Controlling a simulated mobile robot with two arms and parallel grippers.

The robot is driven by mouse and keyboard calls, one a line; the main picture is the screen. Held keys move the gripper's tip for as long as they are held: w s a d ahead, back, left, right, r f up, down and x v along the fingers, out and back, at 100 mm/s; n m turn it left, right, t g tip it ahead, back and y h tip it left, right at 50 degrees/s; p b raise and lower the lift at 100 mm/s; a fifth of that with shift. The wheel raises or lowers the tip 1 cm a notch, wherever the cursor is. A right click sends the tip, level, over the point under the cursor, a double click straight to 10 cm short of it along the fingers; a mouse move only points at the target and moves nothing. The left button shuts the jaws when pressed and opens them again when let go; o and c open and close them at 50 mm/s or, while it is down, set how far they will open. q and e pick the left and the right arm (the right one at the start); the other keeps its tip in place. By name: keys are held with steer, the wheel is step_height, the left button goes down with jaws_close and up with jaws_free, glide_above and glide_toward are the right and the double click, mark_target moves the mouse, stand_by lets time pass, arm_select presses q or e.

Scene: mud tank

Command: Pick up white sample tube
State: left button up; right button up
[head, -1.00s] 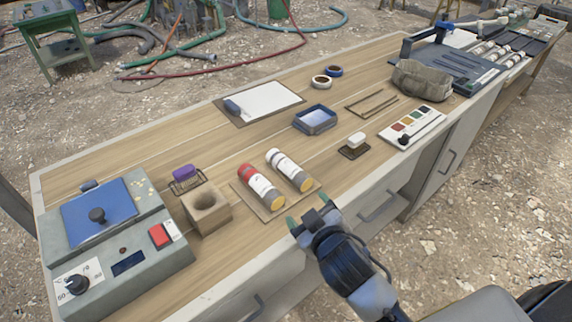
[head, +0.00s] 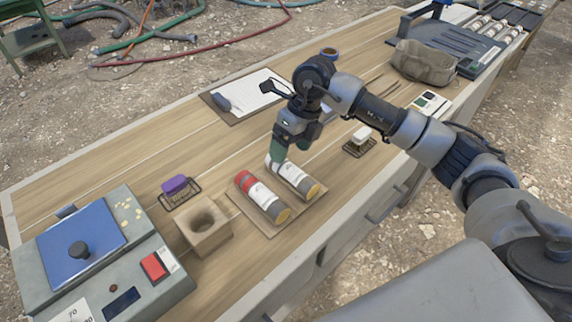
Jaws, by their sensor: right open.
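The white sample tube (head: 298,182) lies on a flat brown board (head: 240,207), beside a red-capped tube (head: 262,197). Both have white labels and yellow ends toward the bench front. My right gripper (head: 279,157) points down over the far, white-capped end of the white tube and hides part of that end. Its jaws are open. I cannot tell whether the fingers touch the tube. My left gripper is not in view.
A wooden block with a round hole (head: 204,228) stands left of the tubes. A purple sponge (head: 175,185) sits in a wire holder behind it. A grey device with a blue lid (head: 82,245) is at the left. A white block (head: 362,135) on a dark stand is to the right. A clipboard (head: 245,98) lies behind.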

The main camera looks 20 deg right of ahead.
mark_target(295, 170)
steer(key=shift+w+d+r+h, duration=0.15)
steer(key=shift+d+h, duration=0.15)
steer(key=shift+d, duration=0.3)
steer(key=shift+w+d+r+h, duration=0.15)
steer(key=shift+d+h, duration=0.15)
steer(key=shift+d, duration=0.25)
steer(key=shift+h, duration=0.3)
steer(key=f, duration=0.5)
steer(key=shift+s+f+p, duration=0.15)
steer(key=shift+s+p, duration=0.05)
steer(key=shift+p, duration=0.2)
steer(key=f, duration=0.2)
steer(key=a+f+p, duration=0.1)
steer(key=f, duration=0.1)
steer(key=shift+s+a, duration=0.1)
steer(key=shift+f, duration=0.5)
steer(key=c, duration=1.2)
steer(key=shift+c, duration=0.5)
